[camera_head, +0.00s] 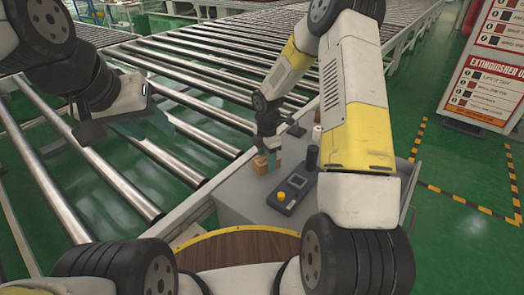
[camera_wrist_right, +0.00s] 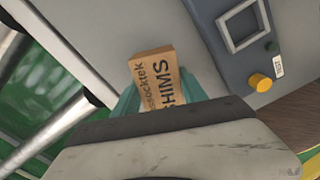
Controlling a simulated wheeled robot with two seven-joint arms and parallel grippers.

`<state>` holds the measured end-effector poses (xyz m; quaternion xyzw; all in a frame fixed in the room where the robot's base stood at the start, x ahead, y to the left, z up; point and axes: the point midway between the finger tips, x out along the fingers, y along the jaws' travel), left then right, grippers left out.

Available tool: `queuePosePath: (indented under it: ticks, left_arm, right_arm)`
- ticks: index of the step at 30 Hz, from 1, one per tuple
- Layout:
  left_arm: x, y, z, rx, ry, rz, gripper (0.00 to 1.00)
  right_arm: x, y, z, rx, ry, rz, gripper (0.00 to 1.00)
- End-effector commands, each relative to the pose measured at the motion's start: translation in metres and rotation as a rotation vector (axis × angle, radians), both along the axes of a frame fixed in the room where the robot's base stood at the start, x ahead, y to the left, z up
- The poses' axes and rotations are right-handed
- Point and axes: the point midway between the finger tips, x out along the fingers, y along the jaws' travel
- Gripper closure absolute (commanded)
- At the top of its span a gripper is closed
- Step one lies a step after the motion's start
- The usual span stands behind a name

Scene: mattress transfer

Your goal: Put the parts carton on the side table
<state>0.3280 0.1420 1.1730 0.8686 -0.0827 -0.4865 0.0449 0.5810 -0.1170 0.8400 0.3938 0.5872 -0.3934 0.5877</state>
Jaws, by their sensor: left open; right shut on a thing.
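The parts carton (camera_head: 261,165) is a small brown box at the left part of the grey side table (camera_head: 236,198). In the right wrist view the carton (camera_wrist_right: 154,80) shows dark print reading "SHIMS". My right gripper (camera_head: 268,157) reaches down from above and is shut on the carton, with teal fingers at its sides. The carton is at or just above the table top; I cannot tell if it touches. My left gripper (camera_head: 146,124) is open and empty above the rollers at the left, its teal fingers apart.
The roller conveyor (camera_head: 190,90) fills the left and back. A round wooden top (camera_head: 240,250) is at the front. A sign board (camera_head: 490,75) stands at right.

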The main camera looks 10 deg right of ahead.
Motion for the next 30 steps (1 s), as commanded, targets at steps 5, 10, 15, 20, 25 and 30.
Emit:
queuePosePath:
  ticks: [5,10,15,20,25,30]
  left_arm:
    - [0.000,0.000,0.000,0.000,0.000,0.000,0.54]
    - [0.000,0.000,0.000,0.000,0.000,0.000,0.54]
    - [0.000,0.000,0.000,0.000,0.000,0.000,0.54]
    - [0.000,0.000,0.000,0.000,0.000,0.000,0.54]
    - [0.000,0.000,0.000,0.000,0.000,0.000,0.54]
    - [0.000,0.000,0.000,0.000,0.000,0.000,0.54]
  right_arm:
    - [0.000,0.000,-0.023,0.000,0.001,0.000,1.00]
    - [0.001,0.000,-0.023,0.000,-0.001,-0.001,1.00]
    - [0.000,0.000,-0.026,0.000,0.000,-0.001,1.00]
    - [0.000,0.000,-0.026,0.000,0.000,-0.001,0.28]
    - [0.000,0.000,-0.026,0.000,0.001,-0.001,0.28]
    - [0.000,0.000,-0.023,0.000,0.000,-0.001,0.28]
